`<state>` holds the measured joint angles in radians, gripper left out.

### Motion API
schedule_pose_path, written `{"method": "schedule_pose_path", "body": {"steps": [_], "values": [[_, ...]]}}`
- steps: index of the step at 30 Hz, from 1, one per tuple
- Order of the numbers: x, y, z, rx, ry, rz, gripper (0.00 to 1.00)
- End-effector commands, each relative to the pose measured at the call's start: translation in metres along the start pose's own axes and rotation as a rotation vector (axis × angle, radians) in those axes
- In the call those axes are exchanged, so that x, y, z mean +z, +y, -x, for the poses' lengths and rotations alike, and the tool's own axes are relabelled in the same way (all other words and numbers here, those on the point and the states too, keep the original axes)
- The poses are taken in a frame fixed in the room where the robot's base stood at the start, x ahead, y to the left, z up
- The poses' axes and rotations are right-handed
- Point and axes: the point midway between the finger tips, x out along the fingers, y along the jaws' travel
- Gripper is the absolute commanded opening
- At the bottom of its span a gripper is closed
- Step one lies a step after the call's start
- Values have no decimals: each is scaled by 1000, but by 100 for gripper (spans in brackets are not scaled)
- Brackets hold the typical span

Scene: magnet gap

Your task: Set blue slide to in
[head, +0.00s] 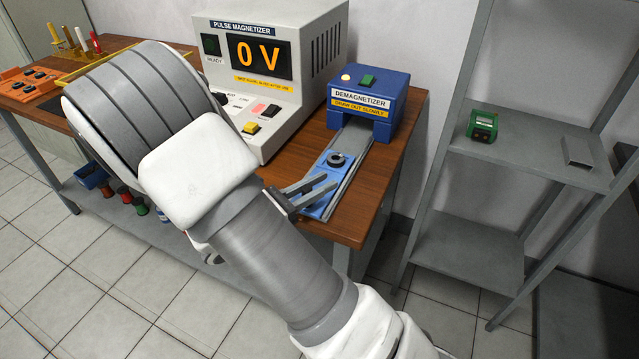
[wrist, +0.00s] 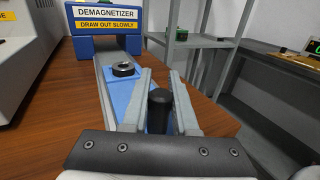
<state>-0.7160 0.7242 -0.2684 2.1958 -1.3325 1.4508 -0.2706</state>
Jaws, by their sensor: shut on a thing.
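The blue slide (head: 319,211) lies in a grey track (head: 356,147) that runs out from the blue demagnetizer (head: 378,90). The slide is at the near, outer end of the track, clear of the demagnetizer's opening. A dark ring-shaped part (head: 337,159) sits on its far half; it also shows in the wrist view (wrist: 123,69). A black upright knob (wrist: 160,112) stands on the slide's near end. My gripper (head: 329,181) has its two fingers around this knob and is shut on it; the fingers also show in the wrist view (wrist: 162,73). The head view hides the knob.
The pulse magnetizer (head: 265,75), reading 0 V, stands left of the track on the wooden table (head: 404,130). A grey shelf (head: 530,155) with a green device (head: 483,126) stands to the right. Free floor lies between table and shelf.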

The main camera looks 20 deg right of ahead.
Motion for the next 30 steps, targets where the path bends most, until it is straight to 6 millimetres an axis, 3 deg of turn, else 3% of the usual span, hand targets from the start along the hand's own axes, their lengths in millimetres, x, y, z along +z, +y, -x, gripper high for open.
{"method": "schedule_pose_path", "body": {"steps": [8, 24, 30], "values": [[1, 10, -22, -3, 0, 1, 0], [0, 69, -137, -3, 0, 0, 0], [-1, 86, -169, -2, 1, 0, 0]]}}
